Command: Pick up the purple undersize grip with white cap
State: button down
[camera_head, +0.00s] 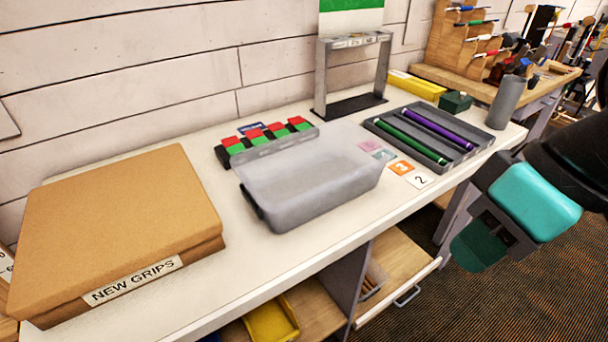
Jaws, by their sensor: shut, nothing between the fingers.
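The purple grip (441,129) lies lengthwise in a shallow dark grey tray (488,138) on the right part of the bench. A pale tip, which looks like its white cap, shows at its lower right end. A green grip (410,139) lies beside it in the same tray, on the near left side, apart from it. My gripper (478,240), with teal parts, is at the right edge, in front of the bench and apart from the tray. It is shut and empty. Its fingertips are partly hidden by its own body.
A cardboard box (115,225) marked NEW GRIPS fills the left. A grey cup (506,102) stands behind the tray's right end, near a dark green box (455,102).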

aim_at(405, 113)
jog(key=z, duration=0.35)
jog(key=k, duration=0.5)
jog(key=z, duration=1)
jog(key=i, duration=1.8)
jog(key=u, duration=1.35)
jog(key=i, duration=0.5)
jog(key=u, duration=0.45)
